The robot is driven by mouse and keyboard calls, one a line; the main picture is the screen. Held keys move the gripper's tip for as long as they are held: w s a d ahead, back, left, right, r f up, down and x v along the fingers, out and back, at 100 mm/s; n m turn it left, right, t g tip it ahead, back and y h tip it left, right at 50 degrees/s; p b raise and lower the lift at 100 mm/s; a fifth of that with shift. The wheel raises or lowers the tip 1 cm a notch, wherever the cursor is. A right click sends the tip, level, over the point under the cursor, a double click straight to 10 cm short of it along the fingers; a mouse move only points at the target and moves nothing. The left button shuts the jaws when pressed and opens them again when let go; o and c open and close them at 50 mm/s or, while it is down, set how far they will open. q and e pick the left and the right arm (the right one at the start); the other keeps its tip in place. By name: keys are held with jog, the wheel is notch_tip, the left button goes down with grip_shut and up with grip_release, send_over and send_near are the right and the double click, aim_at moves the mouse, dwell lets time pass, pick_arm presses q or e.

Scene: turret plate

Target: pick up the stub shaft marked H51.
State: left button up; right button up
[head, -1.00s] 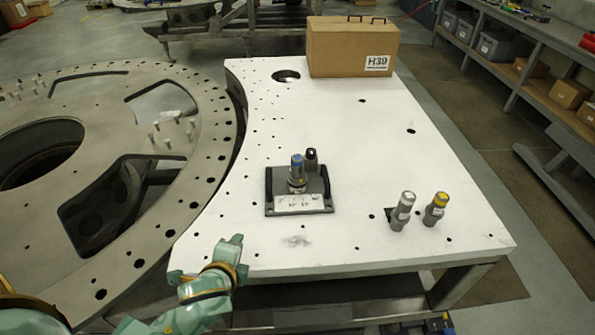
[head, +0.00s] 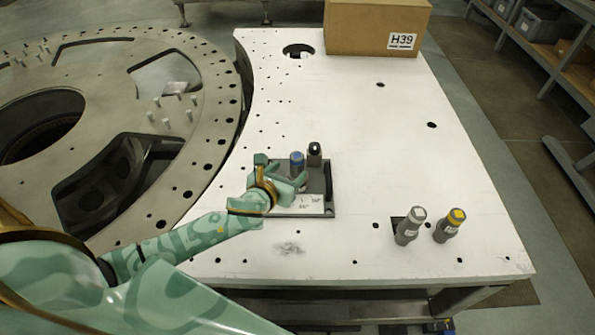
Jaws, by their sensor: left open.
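The mark H51 cannot be read on any shaft in view. A blue-topped shaft (head: 297,160) and a black-topped shaft (head: 314,152) stand upright on a dark grey base plate (head: 328,205) with a white label. A grey-topped shaft (head: 410,226) and a yellow-topped shaft (head: 449,225) stand on the white plate to the right. My left gripper (head: 284,173) is open over the left part of the base plate, at the blue-topped shaft, hiding its lower part. Whether the fingers touch it, I cannot tell. My right gripper is not in view.
The white plate (head: 370,140) has holes and is mostly clear at its middle. A cardboard box (head: 365,25) marked H39 stands at the back. A large round steel plate (head: 205,110) lies to the left. Shelves (head: 565,75) stand at the right.

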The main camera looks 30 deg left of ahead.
aim_at(294, 166)
pick_arm(q)
jog(key=x, duration=0.4)
jog(key=shift+w+f, duration=0.2)
jog(key=b+x, duration=0.1)
jog(key=x, duration=0.3)
jog(key=shift+f, duration=0.2)
jog(key=shift+w+f, duration=0.15)
jog(key=shift+w, duration=0.15)
jog(key=shift+s+a, duration=0.1)
jog(key=shift+s, duration=0.05)
jog(key=shift+c, duration=1)
jog(key=c, duration=1)
grip_shut()
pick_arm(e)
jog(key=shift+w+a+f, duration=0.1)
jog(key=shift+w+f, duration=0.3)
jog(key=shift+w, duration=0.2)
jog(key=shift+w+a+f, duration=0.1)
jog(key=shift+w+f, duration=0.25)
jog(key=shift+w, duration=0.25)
